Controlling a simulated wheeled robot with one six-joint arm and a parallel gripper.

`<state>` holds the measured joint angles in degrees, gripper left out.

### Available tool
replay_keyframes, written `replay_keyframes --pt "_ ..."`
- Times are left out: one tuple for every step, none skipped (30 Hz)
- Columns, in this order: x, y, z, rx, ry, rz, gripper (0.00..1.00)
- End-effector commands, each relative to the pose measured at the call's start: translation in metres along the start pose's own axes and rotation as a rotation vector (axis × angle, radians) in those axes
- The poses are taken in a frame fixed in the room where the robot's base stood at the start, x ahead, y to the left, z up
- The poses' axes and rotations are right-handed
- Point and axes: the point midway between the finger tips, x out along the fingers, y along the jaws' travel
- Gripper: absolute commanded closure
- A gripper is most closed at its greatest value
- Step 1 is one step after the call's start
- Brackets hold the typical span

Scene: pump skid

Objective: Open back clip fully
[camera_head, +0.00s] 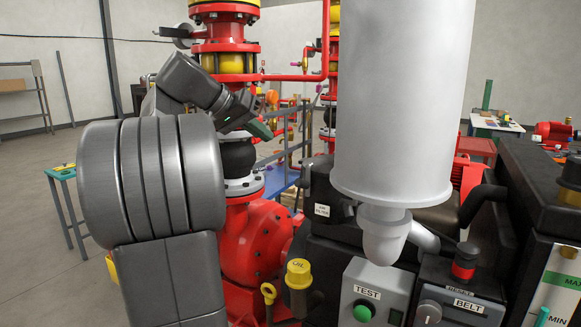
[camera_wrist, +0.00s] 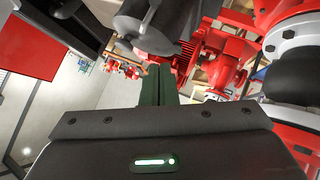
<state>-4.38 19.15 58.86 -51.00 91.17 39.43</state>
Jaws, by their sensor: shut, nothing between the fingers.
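No back clip can be made out in either view. In the head view, a black housing (camera_head: 322,185) carries a small white label, perhaps reading "AIR FILTER". It sits beside the big pale grey cylinder (camera_head: 405,90), which hides part of it. My gripper (camera_head: 262,130) is left of the cylinder, in front of the red pipework, and its dark green fingers point down to the right. In the wrist view the green fingers (camera_wrist: 159,84) are together and empty. A dark grey rounded part (camera_wrist: 158,22) lies beyond their tips; I cannot tell whether it touches them.
A red vertical pipe with a pump casing (camera_head: 250,240) stands behind my arm. A yellow OIL cap (camera_head: 299,273), a TEST box (camera_head: 376,293) and a BELT RESET box (camera_head: 462,290) are at the lower front. Open floor (camera_head: 40,210) lies to the left.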

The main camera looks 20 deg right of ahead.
Motion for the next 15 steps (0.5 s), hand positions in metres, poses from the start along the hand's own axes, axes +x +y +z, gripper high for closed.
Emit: replay_keyframes --pt "0.001 0.000 0.000 0.000 0.000 0.000 1.00" --pt "0.001 0.000 0.000 0.000 0.000 0.000 1.00" --pt "0.003 0.000 0.000 0.000 -0.001 0.001 1.00" --pt "0.005 0.001 0.000 0.000 -0.001 0.001 1.00" --pt "0.007 0.001 0.000 0.000 -0.001 0.002 1.00" --pt "0.012 0.001 -0.001 0.000 -0.001 0.002 1.00" --pt "0.016 0.001 0.000 0.000 -0.002 0.003 1.00" --pt "0.021 0.001 0.000 -0.001 -0.003 0.004 1.00" --pt "0.028 0.002 0.000 0.000 -0.003 0.003 1.00" --pt "0.034 0.002 0.000 -0.001 -0.004 0.005 1.00" --pt "0.041 0.001 -0.001 -0.002 -0.003 0.004 1.00" --pt "0.049 0.002 -0.001 -0.002 -0.004 0.004 1.00" --pt "0.056 0.002 0.000 -0.002 -0.005 0.005 1.00" --pt "0.063 0.002 -0.001 -0.002 -0.004 0.004 1.00" --pt "0.071 0.002 -0.001 -0.001 -0.004 0.005 1.00"
